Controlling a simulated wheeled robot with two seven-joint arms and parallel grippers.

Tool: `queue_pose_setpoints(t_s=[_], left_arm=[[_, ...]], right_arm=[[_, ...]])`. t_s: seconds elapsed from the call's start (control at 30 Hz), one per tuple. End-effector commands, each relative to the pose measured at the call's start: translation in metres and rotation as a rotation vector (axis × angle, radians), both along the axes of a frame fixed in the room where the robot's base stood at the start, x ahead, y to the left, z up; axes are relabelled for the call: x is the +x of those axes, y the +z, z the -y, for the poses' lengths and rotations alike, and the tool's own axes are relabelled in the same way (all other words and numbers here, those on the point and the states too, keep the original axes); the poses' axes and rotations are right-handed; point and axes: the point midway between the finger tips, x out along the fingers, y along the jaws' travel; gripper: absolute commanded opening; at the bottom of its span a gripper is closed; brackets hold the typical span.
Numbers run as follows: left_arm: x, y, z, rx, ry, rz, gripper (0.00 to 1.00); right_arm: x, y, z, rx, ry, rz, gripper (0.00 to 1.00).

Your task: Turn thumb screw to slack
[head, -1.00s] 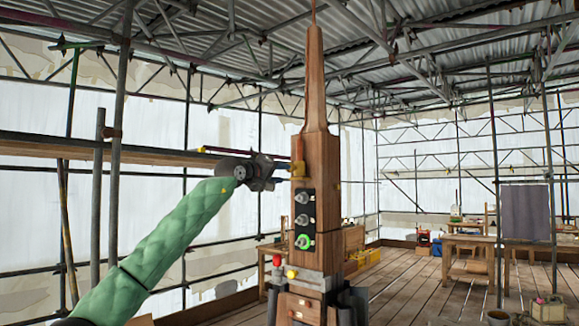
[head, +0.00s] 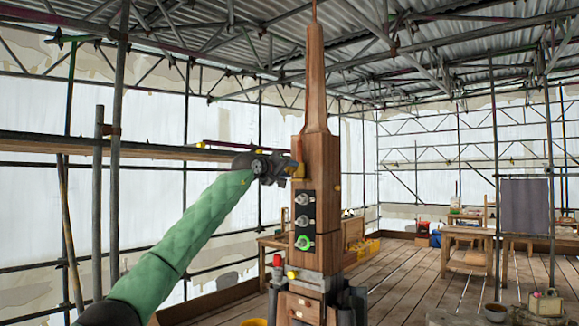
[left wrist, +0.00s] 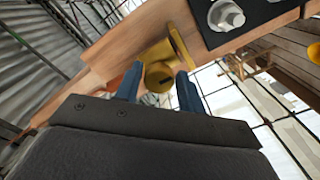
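The wooden spire (head: 317,150) stands upright in the middle of the head view. A yellow fitting (head: 301,172) sits on its left edge; in the left wrist view it is a yellow plate with a round yellow barrel (left wrist: 160,76). I cannot tell for sure which part is the thumb screw. My left gripper (head: 286,171) is beside this fitting. In the left wrist view its two dark blue fingers (left wrist: 157,90) are apart, with the barrel showing between and beyond them. Whether they touch it is unclear. My right gripper is not in view.
Below the fitting, a black panel (head: 304,210) carries grey knobs and a green-ringed knob (head: 304,242). A red knob (head: 277,261) stands lower left of it. Scaffold poles (head: 117,150) stand at left, and a workbench (head: 468,236) at right. The plank floor at right is mostly open.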

Motion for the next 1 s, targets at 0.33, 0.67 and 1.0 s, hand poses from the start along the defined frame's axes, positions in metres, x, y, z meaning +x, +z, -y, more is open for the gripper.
queue_pose_setpoints(t_s=[0.33,0.67,1.0], left_arm=[[0.0056,-0.0008,0.0045,0.000,0.000,0.000,0.39],[0.0055,-0.0008,0.0043,0.000,0.000,0.000,0.07],[0.0053,-0.0019,0.0038,-0.054,0.001,-0.038,0.07]], right_arm=[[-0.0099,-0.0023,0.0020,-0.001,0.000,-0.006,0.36],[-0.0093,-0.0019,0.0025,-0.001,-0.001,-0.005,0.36],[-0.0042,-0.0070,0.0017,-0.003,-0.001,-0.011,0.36]])
